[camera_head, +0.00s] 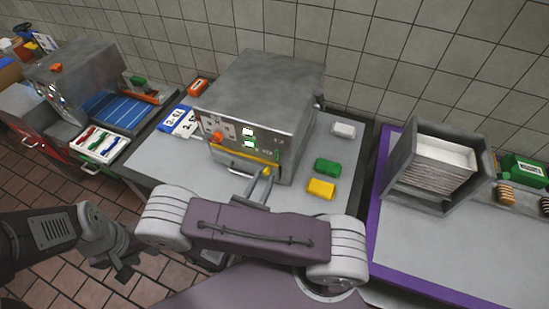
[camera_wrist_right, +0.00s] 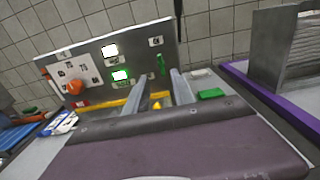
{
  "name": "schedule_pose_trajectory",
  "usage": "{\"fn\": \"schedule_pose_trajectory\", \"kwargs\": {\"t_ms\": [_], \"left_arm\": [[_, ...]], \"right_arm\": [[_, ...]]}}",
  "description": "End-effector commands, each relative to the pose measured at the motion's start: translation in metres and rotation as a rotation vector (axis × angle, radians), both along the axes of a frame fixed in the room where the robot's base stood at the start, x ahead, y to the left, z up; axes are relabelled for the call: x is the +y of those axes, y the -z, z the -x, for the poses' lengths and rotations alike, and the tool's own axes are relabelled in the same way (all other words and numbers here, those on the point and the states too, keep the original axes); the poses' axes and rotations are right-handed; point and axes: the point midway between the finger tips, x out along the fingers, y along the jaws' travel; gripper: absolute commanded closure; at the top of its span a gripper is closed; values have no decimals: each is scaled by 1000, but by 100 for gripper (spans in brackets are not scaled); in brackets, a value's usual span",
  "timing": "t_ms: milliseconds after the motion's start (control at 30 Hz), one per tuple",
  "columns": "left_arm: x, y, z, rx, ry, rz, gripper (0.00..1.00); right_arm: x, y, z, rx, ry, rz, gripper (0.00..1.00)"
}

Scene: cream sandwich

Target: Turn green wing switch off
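The grey metal machine (camera_head: 262,88) stands on the middle table, with a front panel of dials, lit displays and switches. The green wing switch (camera_wrist_right: 161,63) is a small upright green piece at the right part of that panel; in the head view it is tiny (camera_head: 278,155). My right gripper (camera_head: 262,178) is in front of the panel's lower right; in the wrist view its two fingers (camera_wrist_right: 168,80) are apart and empty, tips just below the switch. Contact cannot be told. My left gripper (camera_head: 118,266) hangs at lower left, away from the machine; its fingers are unclear.
An orange-red knob (camera_head: 217,137) is on the panel's left. Green (camera_head: 327,167), yellow (camera_head: 321,188) and white (camera_head: 344,130) blocks lie right of the machine. A second machine (camera_head: 85,75) stands left. A metal holder (camera_head: 440,165) is on the purple-edged table at right.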

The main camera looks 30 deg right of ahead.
Motion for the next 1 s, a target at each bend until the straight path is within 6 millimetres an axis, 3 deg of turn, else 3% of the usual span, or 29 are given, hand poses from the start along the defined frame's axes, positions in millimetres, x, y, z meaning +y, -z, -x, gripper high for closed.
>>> {"fn": "schedule_pose_trajectory", "kwargs": {"t_ms": [500, 833, 867, 967, 1000], "left_arm": [[0, -38, 0, 0, 0, 0, 67], [0, -38, 0, 0, 0, 0, 67], [0, -38, 0, 0, 0, 0, 67], [0, -38, 0, 0, 0, 0, 67], [0, -38, 0, 0, 0, 0, 67]], "right_arm": [[-65, -3, -52, 2, 12, -2, 70], [-70, 0, -58, 0, 8, -4, 70], [-70, 0, -58, 0, 8, -4, 73], [-70, 0, -58, 0, 8, -4, 100], [-70, 0, -58, 0, 8, -4, 100]]}}
